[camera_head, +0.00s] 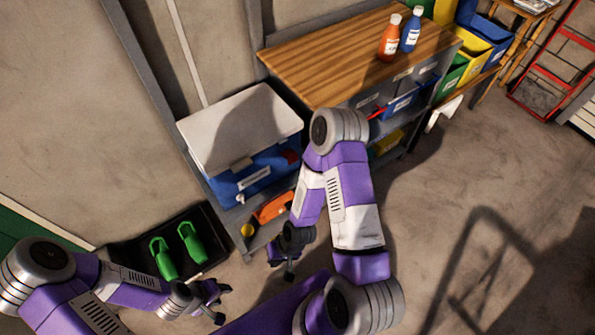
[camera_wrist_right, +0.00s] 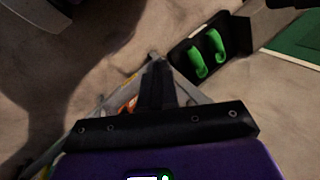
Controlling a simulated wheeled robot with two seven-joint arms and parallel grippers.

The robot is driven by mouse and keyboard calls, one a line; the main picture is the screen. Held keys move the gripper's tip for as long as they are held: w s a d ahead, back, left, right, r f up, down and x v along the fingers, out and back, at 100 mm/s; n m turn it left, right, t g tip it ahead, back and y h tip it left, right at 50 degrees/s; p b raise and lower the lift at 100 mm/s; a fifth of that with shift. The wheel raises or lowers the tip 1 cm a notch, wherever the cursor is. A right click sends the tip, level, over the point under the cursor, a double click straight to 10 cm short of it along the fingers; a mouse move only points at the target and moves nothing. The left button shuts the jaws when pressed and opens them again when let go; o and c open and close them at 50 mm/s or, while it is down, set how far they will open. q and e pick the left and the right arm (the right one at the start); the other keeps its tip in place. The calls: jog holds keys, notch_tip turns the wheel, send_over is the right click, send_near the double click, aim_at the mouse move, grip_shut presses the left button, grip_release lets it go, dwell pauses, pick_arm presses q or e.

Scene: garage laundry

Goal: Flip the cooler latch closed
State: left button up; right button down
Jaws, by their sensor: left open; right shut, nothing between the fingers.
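The cooler (camera_head: 262,177) has a blue body and a white lid (camera_head: 240,125), which lies down on it. It stands on a shelf unit against the wall. A small white tab (camera_head: 240,164) shows at the lid's front edge, over the blue front; whether this latch is flipped down is too small to tell. My right gripper (camera_head: 283,265) is shut and empty, in front of and below the cooler, apart from it. Its closed fingers (camera_wrist_right: 158,88) also show in the right wrist view, where the cooler is not seen. My left gripper (camera_head: 222,302) is open and empty at the lower left, away from the cooler.
A wooden-topped bench (camera_head: 350,50) with an orange bottle (camera_head: 390,38) and a blue bottle (camera_head: 411,32) stands right of the cooler. Green shoes (camera_head: 163,260) lie on a black tray (camera_head: 213,245) on the floor. An orange item (camera_head: 272,207) sits below the cooler.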

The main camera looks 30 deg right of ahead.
jog(key=w+d+f+m+t+y+b, duration=0.1)
jog(key=w+d+f+m+t, duration=0.15)
jog(key=w+m+t, duration=0.4)
jog(key=w+d+f+m+t+y+b, duration=0.1)
jog(key=w+d+f+m+t+b, duration=0.2)
jog(key=w+m, duration=0.5)
jog(key=s+d+r+m+t+h, duration=0.2)
jog(key=d+r+m+t, duration=0.1)
jog(key=d+m+t, duration=0.3)
jog(key=s+d+r+m+t+h+b, duration=0.1)
jog(key=s+d+r+m+t+h, duration=0.1)
jog(key=d+m+t, duration=0.4)
jog(key=s+d+r+m, duration=0.1)
jog(key=d+m, duration=0.2)
jog(key=m, duration=0.2)
jog(key=shift+d+r+h, duration=0.3)
jog(key=shift+h, duration=0.1)
jog(key=shift+t, duration=0.25)
send_near(289, 155)
jog(key=shift+w+f, duration=0.8)
jog(key=shift+w, duration=1.8)
jog(key=shift+d, duration=0.5)
